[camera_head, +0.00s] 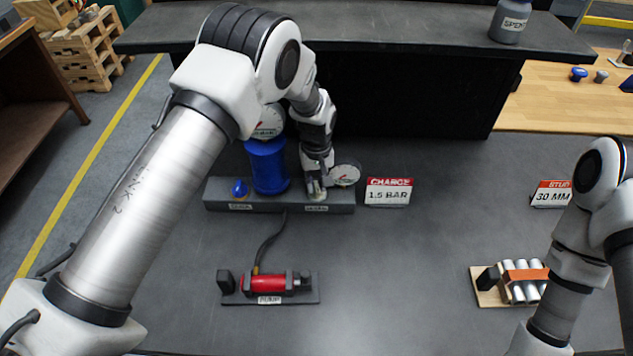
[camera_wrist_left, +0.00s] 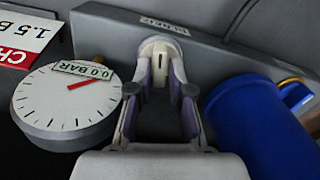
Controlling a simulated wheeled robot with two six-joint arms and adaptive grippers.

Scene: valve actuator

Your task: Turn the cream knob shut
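In the head view the left gripper (camera_head: 316,188) reaches down at the block's right end and mostly hides the knob. A round white gauge (camera_wrist_left: 70,105) with a red needle and a 0.0 BAR tag stands beside it. My right gripper is out of view.
A blue cylinder (camera_head: 268,166) and a blue knob (camera_head: 240,188) stand left of the left gripper. A CHARGE 1.5 BAR sign (camera_head: 388,191) stands to the right. A red pump (camera_head: 264,284) with a hose lies in front.

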